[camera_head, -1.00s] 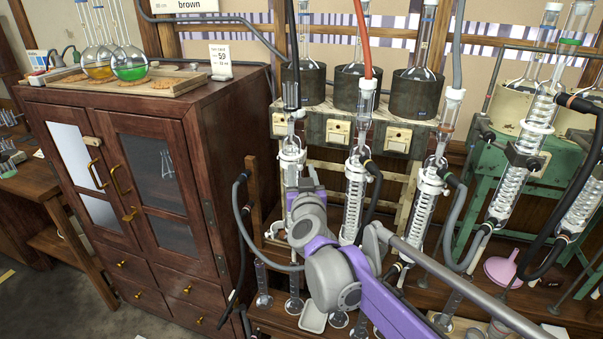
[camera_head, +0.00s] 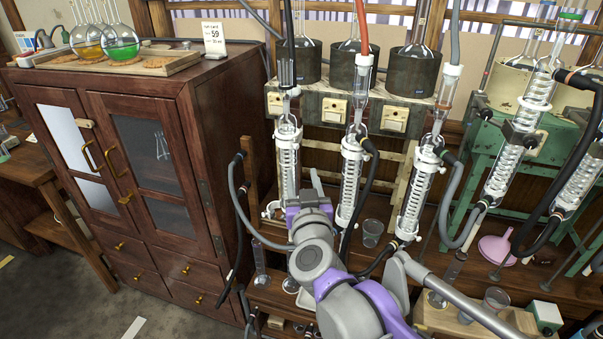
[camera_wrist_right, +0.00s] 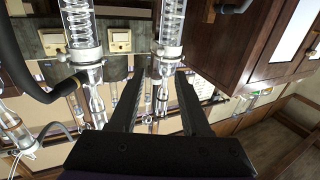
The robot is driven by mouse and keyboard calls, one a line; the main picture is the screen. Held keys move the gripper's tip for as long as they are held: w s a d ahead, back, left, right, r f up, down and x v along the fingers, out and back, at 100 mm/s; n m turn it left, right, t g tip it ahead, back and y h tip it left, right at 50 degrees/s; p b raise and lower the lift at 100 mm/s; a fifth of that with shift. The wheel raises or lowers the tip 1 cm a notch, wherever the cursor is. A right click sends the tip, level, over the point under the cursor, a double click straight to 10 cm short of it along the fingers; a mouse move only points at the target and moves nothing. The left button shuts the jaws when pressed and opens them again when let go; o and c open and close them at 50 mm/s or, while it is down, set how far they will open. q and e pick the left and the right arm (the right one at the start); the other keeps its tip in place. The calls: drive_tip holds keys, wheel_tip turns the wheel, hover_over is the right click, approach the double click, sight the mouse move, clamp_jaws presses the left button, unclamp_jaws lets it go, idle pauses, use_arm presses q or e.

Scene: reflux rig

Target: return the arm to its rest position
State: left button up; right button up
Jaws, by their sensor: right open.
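My right arm (camera_head: 325,262), grey and purple, rises from the bottom middle of the head view in front of the reflux rig. Its wrist end hides its fingers in that view. Glass condensers (camera_wrist_right: 80,30) lie beyond the fingers there, and the picture is turned upside down. My left gripper is not in view.
Coiled condensers (camera_head: 416,195) hang with hoses around the arm. A wooden cabinet (camera_head: 200,110) stands to the left, with flasks (camera_head: 121,42) on top. A small beaker (camera_head: 372,233) stands on the bench right of the wrist.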

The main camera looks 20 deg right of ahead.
drive_tip(key=s+a+f+n+g+y+p, duration=0.45)
drive_tip(key=s+f+y, duration=0.25)
drive_tip(key=s+f, duration=0.35)
drive_tip(key=s+d+f+m+g+h, duration=0.1)
drive_tip(key=s+d+f+g, duration=0.2)
drive_tip(key=s, duration=0.4)
drive_tip(key=s+d+f+m+g+h+p, duration=0.1)
drive_tip(key=s+d+f+g+h, duration=0.1)
drive_tip(key=s+f, duration=0.5)
drive_tip(key=d+f+g, duration=0.1)
drive_tip(key=g, duration=0.1)
drive_tip(key=shift+s+f+g+h+p, duration=0.15)
drive_tip(key=shift+s+g+h+p, duration=0.15)
drive_tip(key=shift+s+g, duration=0.1)
drive_tip(key=shift+w, duration=0.1)
